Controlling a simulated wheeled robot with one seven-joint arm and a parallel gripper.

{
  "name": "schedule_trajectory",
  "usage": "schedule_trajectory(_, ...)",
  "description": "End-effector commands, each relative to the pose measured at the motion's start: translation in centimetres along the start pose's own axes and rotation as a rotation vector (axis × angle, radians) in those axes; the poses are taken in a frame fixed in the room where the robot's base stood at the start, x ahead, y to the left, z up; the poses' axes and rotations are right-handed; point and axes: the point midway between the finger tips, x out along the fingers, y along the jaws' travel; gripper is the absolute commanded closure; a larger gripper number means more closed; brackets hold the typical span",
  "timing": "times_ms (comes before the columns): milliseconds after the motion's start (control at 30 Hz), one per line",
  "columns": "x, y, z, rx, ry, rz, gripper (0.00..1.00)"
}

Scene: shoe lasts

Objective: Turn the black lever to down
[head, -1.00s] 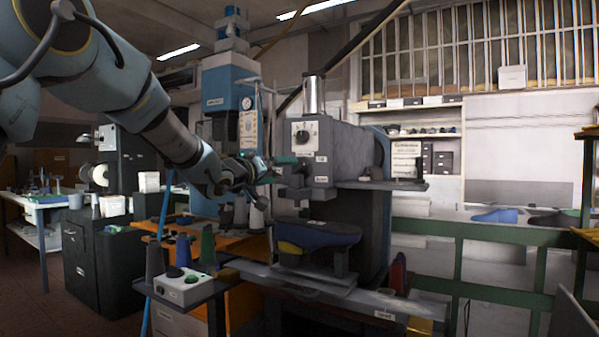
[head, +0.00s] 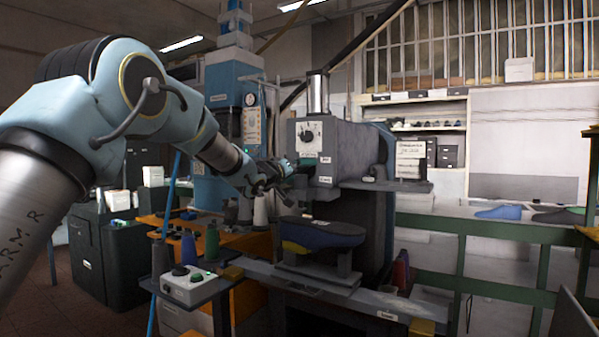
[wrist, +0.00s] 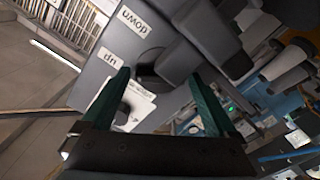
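The black lever (wrist: 175,62) appears in the wrist view as a dark bar by a round dark hub, on the grey face of the machine (head: 352,150). The labels "up" (wrist: 109,57) and "down" (wrist: 132,22) are printed beside the hub. My gripper (wrist: 160,73) is open, its two green fingers spread on either side of the lever area. I cannot tell whether a finger touches the lever. In the head view my gripper (head: 283,168) is at the machine's left side, and the lever is hard to make out there.
A white dial plate (head: 308,136) with a black knob is on the machine face above. A dark block (wrist: 212,36) juts out close to the fingers. Below are a blue shoe last (head: 322,233), a control box (head: 189,286) and several thread cones.

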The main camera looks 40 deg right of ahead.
Motion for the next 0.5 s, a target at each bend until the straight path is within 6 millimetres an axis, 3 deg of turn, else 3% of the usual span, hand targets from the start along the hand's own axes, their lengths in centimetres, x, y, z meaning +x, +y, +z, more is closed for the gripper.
schedule_trajectory(67, -0.01, 0.00, -0.01, 0.000, 0.000, 0.000, 0.17)
schedule_trajectory(500, -0.03, -0.01, -0.01, 0.000, 0.000, 0.000, 0.66)
